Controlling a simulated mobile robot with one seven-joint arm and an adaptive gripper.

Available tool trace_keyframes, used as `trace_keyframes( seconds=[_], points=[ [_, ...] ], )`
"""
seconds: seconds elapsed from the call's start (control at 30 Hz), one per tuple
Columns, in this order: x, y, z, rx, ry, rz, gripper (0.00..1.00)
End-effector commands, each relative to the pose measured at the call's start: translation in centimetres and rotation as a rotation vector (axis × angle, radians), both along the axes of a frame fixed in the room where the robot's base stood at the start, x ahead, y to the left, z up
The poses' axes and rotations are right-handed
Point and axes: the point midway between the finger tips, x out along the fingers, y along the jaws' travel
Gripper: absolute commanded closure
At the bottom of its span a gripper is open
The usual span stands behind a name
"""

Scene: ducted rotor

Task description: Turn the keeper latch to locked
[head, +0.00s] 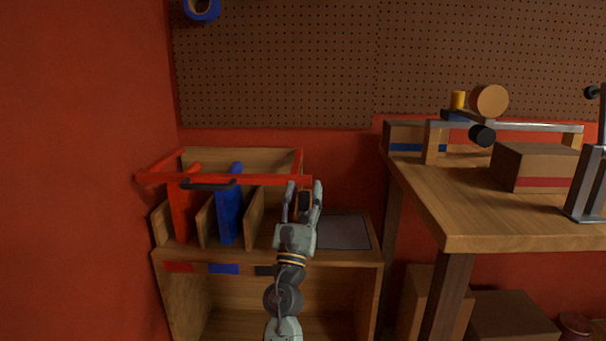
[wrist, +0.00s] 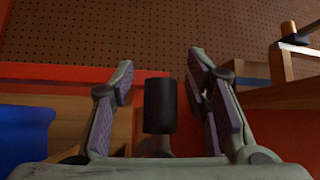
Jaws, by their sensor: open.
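A dark block-like knob (head: 305,201), which looks like the keeper latch, stands at the right end of a red bar frame (head: 245,181) over a wooden rack. In the wrist view the dark knob (wrist: 160,105) is upright, on a lighter stem, between my fingers. My gripper (head: 304,187) is open, with one finger on each side of the knob. In the wrist view my gripper (wrist: 162,80) shows gaps on both sides, so neither finger appears to touch it. Whether the latch is locked cannot be told.
The rack holds a red panel (head: 184,212) and a blue panel (head: 229,207); a black handle (head: 208,184) is on the red bar. A grey plate (head: 345,232) lies right of my gripper. A wooden workbench (head: 500,222) stands further right, and a red wall is at left.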

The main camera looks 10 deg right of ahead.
Motion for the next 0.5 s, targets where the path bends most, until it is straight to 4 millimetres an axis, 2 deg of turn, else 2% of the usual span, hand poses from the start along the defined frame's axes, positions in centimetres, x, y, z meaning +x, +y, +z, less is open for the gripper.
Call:
trace_keyframes(
  seconds=[0.03,0.2,0.5],
  points=[
    [0.0,0.2,0.9,0.003,-0.006,0.006,0.57],
    [0.0,0.2,2.8,0.005,-0.006,0.006,0.57],
    [-0.1,-0.1,4.9,0.003,-0.006,-0.001,0.57]
  ],
)
